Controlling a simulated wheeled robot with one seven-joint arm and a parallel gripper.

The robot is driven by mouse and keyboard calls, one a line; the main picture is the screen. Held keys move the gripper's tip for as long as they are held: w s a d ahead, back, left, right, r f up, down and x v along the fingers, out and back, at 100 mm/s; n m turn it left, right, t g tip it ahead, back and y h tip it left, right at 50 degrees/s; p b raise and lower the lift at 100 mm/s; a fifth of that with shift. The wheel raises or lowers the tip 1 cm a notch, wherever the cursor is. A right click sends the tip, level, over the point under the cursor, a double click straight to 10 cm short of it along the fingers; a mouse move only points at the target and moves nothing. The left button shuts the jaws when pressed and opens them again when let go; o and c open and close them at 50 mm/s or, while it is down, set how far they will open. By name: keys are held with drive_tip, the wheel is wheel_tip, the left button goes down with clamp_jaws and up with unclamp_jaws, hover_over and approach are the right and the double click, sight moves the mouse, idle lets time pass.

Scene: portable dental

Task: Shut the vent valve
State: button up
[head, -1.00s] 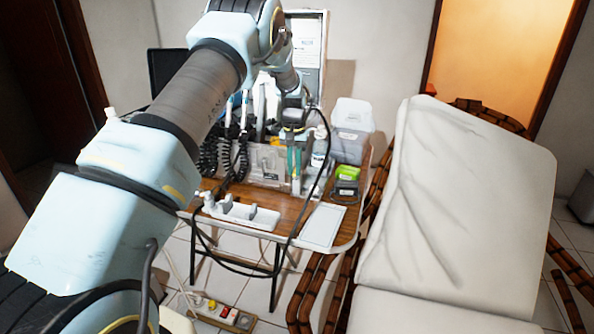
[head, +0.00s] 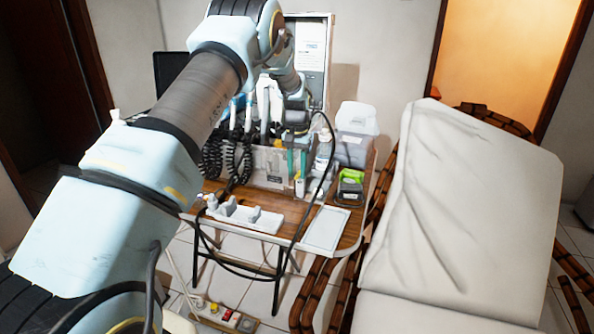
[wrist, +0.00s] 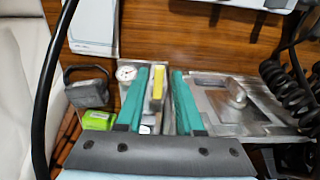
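My gripper (wrist: 160,102) has two teal fingers, spread apart and pointing at the equipment on the table. In the wrist view a yellow lever-like piece (wrist: 157,84), probably the vent valve's handle, stands between the fingers, nearer the left one. I see a gap on its right; contact on its left I cannot tell. A small round gauge (wrist: 126,73) sits just left of the fingers. In the head view my gripper (head: 297,162) is at the front of the grey unit (head: 268,166); the yellow piece is hard to make out there, and my arm covers part of the unit.
Black coiled cords (head: 212,160) hang at the unit's left. A green box (head: 350,178) and a lidded plastic container (head: 353,145) stand to the right. A white tray (head: 325,230) and a white holder (head: 243,214) lie in front. A draped chair (head: 460,210) stands right of the table.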

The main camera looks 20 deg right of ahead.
sight(297, 175)
drive_tip(key=shift+o, duration=0.5)
wheel_tip(297, 175, up, 11)
drive_tip(key=b, duration=0.2)
drive_tip(key=shift+f, duration=0.1)
